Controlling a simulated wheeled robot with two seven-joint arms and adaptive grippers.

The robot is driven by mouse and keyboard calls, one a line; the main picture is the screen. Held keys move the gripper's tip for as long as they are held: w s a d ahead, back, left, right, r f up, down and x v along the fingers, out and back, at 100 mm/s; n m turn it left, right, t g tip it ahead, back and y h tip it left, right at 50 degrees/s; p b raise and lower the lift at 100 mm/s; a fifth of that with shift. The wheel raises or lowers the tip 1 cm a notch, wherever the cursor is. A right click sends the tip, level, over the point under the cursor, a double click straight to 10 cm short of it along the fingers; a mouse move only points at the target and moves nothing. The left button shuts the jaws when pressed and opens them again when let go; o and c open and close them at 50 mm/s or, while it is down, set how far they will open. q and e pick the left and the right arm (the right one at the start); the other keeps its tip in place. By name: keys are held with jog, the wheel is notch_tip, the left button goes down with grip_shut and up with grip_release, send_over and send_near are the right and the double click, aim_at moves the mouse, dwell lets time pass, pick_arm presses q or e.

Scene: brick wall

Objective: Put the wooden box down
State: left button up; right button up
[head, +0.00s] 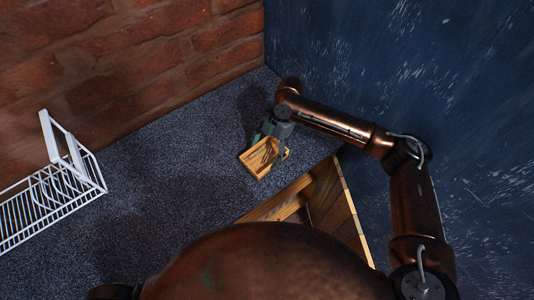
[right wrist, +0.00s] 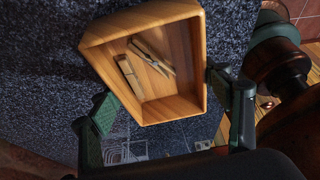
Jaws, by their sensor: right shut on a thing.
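A small wooden box (head: 267,170) shows in the head view in front of the brick wall, above or on the dark speckled carpet. My right gripper (head: 270,143) is shut on it from the wall side. In the right wrist view the box (right wrist: 180,106) is open-topped and tilted in the picture, with wooden clothespins (right wrist: 150,58) inside. The gripper's dark fingers (right wrist: 168,102) lie on either side of the box. I cannot tell whether its bottom touches the carpet. My left gripper is not in view.
A white wire rack (head: 50,208) stands on the carpet at the left. A larger wooden crate (head: 340,205) is close in front, right of centre. A brick wall (head: 120,60) and a dark blue wall (head: 400,60) meet behind. The carpet (head: 175,170) between rack and box is clear.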

jog(key=shift+f, duration=0.15)
jog(key=o, duration=1.4)
jog(key=shift+c, duration=0.2)
jog(key=shift+f, duration=0.1)
